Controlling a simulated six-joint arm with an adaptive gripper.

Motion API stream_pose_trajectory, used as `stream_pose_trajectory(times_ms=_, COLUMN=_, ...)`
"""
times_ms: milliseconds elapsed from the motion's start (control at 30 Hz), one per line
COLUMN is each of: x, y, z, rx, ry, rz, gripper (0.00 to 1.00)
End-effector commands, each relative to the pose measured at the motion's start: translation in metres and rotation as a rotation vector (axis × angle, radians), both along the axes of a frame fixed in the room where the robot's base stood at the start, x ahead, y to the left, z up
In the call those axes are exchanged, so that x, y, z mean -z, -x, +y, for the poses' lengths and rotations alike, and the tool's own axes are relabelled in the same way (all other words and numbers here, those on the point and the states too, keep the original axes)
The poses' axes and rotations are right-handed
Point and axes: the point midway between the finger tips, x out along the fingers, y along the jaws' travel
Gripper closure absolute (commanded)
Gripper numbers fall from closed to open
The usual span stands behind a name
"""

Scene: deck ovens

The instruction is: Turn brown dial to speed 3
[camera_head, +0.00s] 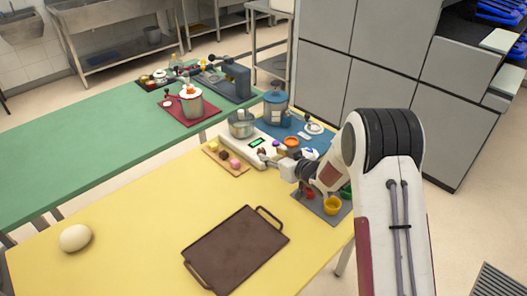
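A white appliance (232,141) with a green display (257,142) stands near the yellow table's far edge, with a metal bowl (241,128) at its left end. My gripper (267,156) is low over the appliance's right part, just right of and below the display. The fingers are small and dark here, and I cannot tell whether they are open or shut, or whether they touch anything. No brown dial can be made out; the gripper may be covering it. The speed setting is too small to read.
A wooden board (240,171) with small coloured pieces lies left of my gripper. A blue mat (314,142) with a blue-grey pot (275,106) is behind. A grey mat (318,207) with coloured cups is at right. A brown tray (235,250) lies in front.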

Motion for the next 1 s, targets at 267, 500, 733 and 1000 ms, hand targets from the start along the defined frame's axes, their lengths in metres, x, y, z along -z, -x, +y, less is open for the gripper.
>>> stream_pose_trajectory(times_ms=267, x=0.01, y=-0.019, z=0.012, rx=0.0, ry=0.001, rz=0.0, gripper=0.61)
stream_pose_trajectory(times_ms=500, x=0.019, y=-0.037, z=0.023, rx=0.0, ry=0.001, rz=0.0, gripper=0.61)
stream_pose_trajectory(times_ms=733, x=0.025, y=-0.049, z=0.031, rx=0.001, ry=0.001, rz=0.001, gripper=0.61)
stream_pose_trajectory(times_ms=1000, x=0.026, y=-0.053, z=0.034, rx=0.001, ry=0.0, rz=0.0, gripper=0.61)
